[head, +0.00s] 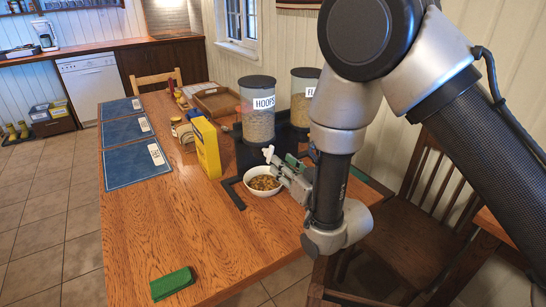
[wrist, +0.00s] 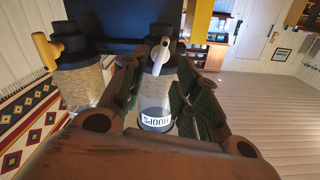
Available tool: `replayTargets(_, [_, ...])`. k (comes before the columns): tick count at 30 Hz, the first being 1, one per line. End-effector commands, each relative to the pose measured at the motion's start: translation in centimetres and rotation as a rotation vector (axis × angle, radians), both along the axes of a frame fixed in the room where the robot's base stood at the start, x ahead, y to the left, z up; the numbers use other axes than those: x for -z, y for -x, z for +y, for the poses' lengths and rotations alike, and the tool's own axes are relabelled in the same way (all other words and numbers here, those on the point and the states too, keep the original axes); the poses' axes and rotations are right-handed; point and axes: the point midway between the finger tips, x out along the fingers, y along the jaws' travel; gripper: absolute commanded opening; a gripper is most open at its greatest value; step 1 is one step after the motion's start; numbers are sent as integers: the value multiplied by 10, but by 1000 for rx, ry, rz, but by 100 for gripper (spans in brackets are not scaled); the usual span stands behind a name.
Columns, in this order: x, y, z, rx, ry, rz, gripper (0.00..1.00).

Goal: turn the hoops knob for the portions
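The hoops dispenser (head: 257,110) is a clear cylinder of cereal with a black lid and a HOOPS label. Its white knob (head: 267,153) sits low on the front, above a white bowl (head: 251,190) holding cereal. In the wrist view the dispenser (wrist: 155,103) appears upside down, with the white knob (wrist: 159,56) pointing at a slant. My gripper (head: 277,164) is at the knob's right in the head view. In the wrist view its green-padded fingers (wrist: 160,72) are apart, one on each side of the knob. I cannot tell whether either touches it.
A second dispenser (head: 302,93) stands right of the first; its yellow knob (wrist: 44,51) shows in the wrist view. A yellow box (head: 206,148) stands left of the bowl.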

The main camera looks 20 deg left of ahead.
Motion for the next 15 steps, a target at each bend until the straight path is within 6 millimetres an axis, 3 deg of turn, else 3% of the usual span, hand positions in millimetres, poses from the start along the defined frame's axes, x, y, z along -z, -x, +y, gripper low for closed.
replayTargets(7, [0,-28,32,1,-3,1,31])
replayTargets(15, [0,-39,45,1,-1,3,31])
